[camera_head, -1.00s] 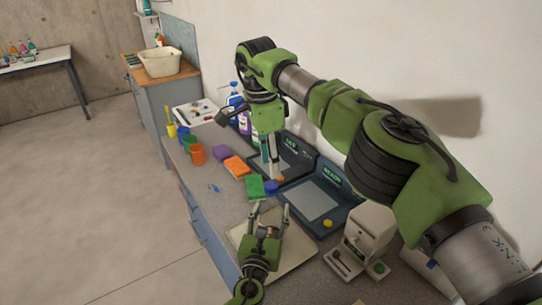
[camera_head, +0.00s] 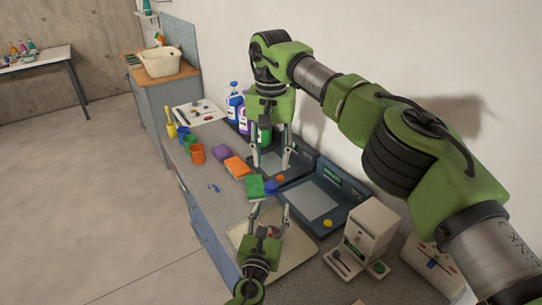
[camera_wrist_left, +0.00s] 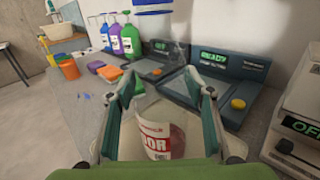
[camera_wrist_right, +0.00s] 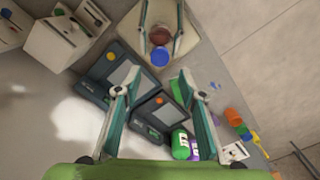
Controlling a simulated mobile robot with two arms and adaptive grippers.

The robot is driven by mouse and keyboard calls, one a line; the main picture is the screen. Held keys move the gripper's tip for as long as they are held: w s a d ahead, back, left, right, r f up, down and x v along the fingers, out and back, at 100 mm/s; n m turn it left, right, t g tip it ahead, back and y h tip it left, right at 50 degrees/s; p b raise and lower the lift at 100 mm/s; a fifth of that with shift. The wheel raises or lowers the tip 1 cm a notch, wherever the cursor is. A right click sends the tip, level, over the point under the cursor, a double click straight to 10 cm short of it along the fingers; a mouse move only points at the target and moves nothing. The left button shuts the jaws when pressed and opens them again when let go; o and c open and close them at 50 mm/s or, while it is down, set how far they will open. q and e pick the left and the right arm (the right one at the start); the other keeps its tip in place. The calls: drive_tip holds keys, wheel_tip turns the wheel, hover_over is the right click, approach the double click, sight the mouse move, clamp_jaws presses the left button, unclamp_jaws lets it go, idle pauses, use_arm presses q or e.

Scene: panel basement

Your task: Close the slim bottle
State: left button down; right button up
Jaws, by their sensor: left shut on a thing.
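The slim bottle (camera_wrist_left: 160,132) has a red and white label and a clear upper part. It stands upright between the fingers of my left gripper (camera_head: 270,208), which is shut on it above the pale tray (camera_head: 300,252). A blue cap (camera_head: 270,187) shows over the bottle, also at the top of the left wrist view (camera_wrist_left: 153,5) and in the right wrist view (camera_wrist_right: 159,57). I cannot tell whether it is seated. My right gripper (camera_head: 270,158) is beyond the bottle, pointing down. Its fingers are apart and empty.
Two dark devices (camera_head: 315,203) with screens stand behind the bottle by the wall. Green, orange and purple sponges (camera_head: 237,167) lie to the left. Spray and soap bottles (camera_head: 234,104) and cups (camera_head: 197,154) stand farther back. A white machine (camera_head: 370,230) is at the right.

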sight(271, 185)
drive_tip(key=shift+f, duration=0.1)
drive_tip(key=shift+f, duration=3.95)
drive_tip(key=shift+c, duration=0.3)
